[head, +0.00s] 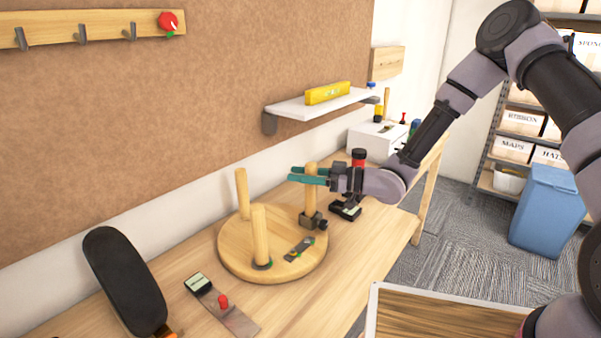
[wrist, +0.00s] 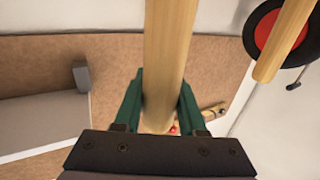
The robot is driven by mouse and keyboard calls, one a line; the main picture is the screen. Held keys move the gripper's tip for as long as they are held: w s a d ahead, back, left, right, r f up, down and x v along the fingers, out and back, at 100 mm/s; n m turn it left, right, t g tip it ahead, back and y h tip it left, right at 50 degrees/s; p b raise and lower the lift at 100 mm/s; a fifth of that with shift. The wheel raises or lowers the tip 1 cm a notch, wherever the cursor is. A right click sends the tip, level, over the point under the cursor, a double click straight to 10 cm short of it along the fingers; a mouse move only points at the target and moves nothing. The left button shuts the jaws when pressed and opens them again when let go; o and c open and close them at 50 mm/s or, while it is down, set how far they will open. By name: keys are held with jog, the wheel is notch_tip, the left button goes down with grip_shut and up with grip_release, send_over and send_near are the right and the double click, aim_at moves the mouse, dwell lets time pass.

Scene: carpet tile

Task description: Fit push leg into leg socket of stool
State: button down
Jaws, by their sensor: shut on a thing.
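The stool (head: 240,258) is a round light-wood seat lying on the workbench, with two wooden legs, one at the back left (head: 242,195) and one at the front (head: 260,232), standing up from it. My gripper (head: 309,176) has teal fingers shut on a third wooden leg (head: 311,198) at the seat's right side. The held leg is roughly upright; it also fills the middle of the wrist view (wrist: 165,60). Its lower end meets a dark metal fitting (head: 313,220) at the seat's edge. I cannot tell whether it is seated there. A dark plate (head: 299,248) lies on the seat.
A black padded object (head: 125,280) and a metal plate with a red knob (head: 223,301) are on the bench left of the stool. A dark device (head: 345,211) stands just right of it. A shelf (head: 315,103) is on the wall behind. The bench front is mostly clear.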

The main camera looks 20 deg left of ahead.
jog(key=shift+f, duration=1.35)
jog(key=shift+c, duration=2)
grip_release()
jog(key=d, duration=1)
jog(key=shift+w+d, duration=0.4)
jog(key=shift+w, duration=0.1)
